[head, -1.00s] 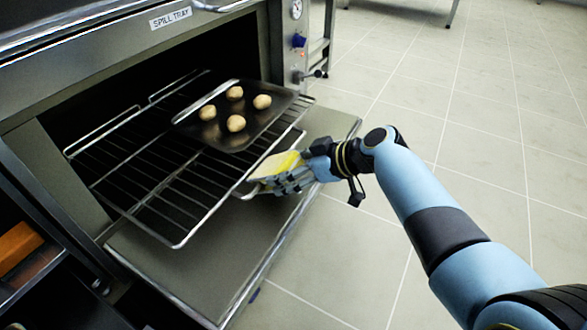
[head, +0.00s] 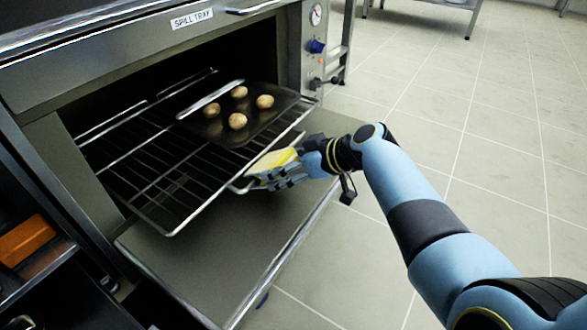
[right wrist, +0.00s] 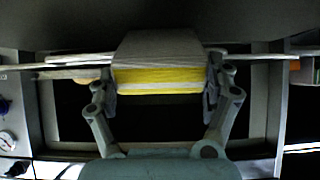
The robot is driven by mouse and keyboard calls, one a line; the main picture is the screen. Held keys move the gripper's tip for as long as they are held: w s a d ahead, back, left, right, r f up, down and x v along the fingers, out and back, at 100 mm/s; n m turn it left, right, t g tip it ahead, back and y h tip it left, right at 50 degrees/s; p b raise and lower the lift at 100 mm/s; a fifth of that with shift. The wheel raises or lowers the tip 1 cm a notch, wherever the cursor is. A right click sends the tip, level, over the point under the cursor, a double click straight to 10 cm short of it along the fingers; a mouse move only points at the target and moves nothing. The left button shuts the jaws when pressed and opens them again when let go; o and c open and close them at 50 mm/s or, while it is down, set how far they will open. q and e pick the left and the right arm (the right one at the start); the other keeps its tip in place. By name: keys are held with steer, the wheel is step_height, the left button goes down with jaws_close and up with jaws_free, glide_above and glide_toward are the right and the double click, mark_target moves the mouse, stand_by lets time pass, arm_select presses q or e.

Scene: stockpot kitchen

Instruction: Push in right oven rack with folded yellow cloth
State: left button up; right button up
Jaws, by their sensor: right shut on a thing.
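The oven rack (head: 160,190) is a wire shelf sticking partly out of the oven, above the open oven door. A dark baking tray (head: 215,128) with several round dough balls lies on its right part. My right gripper (head: 272,174) is at the front right edge of the rack, shut on the folded yellow cloth (head: 272,161). In the right wrist view, the cloth (right wrist: 158,79) lies between the two fingers of the gripper (right wrist: 160,88), at a metal bar. I cannot tell whether the bar is pinched inside the cloth. My left gripper is not in view.
The open oven door (head: 230,230) lies below the rack. A control panel with a gauge and blue knob (head: 317,46) stands right of the opening. An orange object (head: 25,240) sits in a cabinet at left. Tiled floor (head: 480,150) is free at right.

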mark_target(271, 160)
steer(key=shift+w+a+b, duration=0.3)
steer(key=shift+w+a, duration=0.25)
steer(key=shift+a, duration=0.25)
steer(key=shift+w+a+b, duration=0.25)
steer(key=shift+w+a, duration=0.25)
steer(key=shift+a, duration=0.3)
steer(key=shift+w+a, duration=0.1)
